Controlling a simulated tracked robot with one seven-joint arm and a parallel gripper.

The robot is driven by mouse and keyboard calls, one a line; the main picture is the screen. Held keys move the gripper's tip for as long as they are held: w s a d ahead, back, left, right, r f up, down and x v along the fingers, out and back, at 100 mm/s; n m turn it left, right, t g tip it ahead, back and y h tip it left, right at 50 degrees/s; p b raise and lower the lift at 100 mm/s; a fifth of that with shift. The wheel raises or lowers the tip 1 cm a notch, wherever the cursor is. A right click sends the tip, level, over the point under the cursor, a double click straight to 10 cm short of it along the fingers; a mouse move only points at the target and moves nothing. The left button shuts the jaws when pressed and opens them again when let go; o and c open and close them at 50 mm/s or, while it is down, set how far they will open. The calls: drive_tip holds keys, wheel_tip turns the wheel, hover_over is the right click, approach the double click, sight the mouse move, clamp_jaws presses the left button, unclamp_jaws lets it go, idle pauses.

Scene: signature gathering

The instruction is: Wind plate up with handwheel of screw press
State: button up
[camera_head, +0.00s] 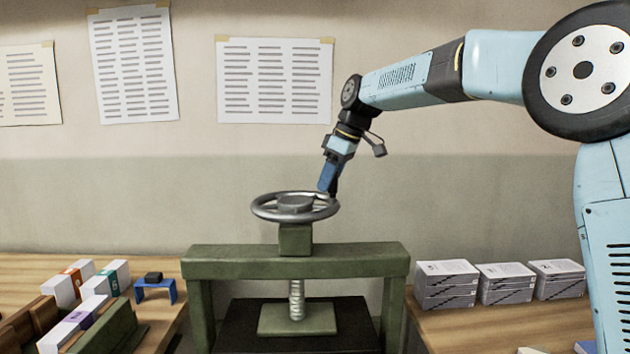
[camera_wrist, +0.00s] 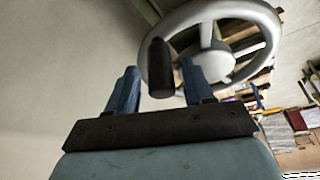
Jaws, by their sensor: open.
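The grey handwheel (camera_head: 264,209) lies flat on top of the green screw press (camera_head: 230,262). It also shows in the wrist view (camera_wrist: 262,16), with a dark upright handle (camera_wrist: 160,72) on its rim. The threaded screw (camera_head: 297,300) runs down to the green plate (camera_head: 297,319), low inside the frame above a dark base. My gripper (camera_head: 326,188) points down at the wheel's right rim. In the wrist view my gripper (camera_wrist: 159,68) is open, its two blue fingers on either side of the handle with gaps showing. I cannot tell how deep the handle sits between them.
Several stacks of printed booklets (camera_head: 447,284) stand on the right table. Bound paper bundles (camera_head: 68,284) in wooden holders and a small blue stand (camera_head: 155,288) are on the left table. Paper sheets (camera_head: 275,80) hang on the wall behind. The air around the wheel is clear.

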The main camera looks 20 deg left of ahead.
drive_tip(key=v, duration=1.3)
drive_tip(key=shift+s+d+r, duration=0.1)
drive_tip(key=s+d+f+m+t+h, duration=0.1)
drive_tip(key=s+d+f+m, duration=0.15)
drive_tip(key=s+d, duration=0.4)
drive_tip(key=s+d+f+m+t+h, duration=0.1)
drive_tip(key=s+d+f+m+t, duration=0.2)
drive_tip(key=d, duration=0.6)
drive_tip(key=s+d+f+m+h, duration=0.1)
drive_tip(key=s+d+f+m, duration=0.1)
drive_tip(key=s+d+m, duration=0.35)
drive_tip(key=s+d+f+m+t+h, duration=0.1)
drive_tip(key=s+d+f+m, duration=0.4)
drive_tip(key=s+d+f, duration=1)
drive_tip(key=shift+d+m, duration=0.4)
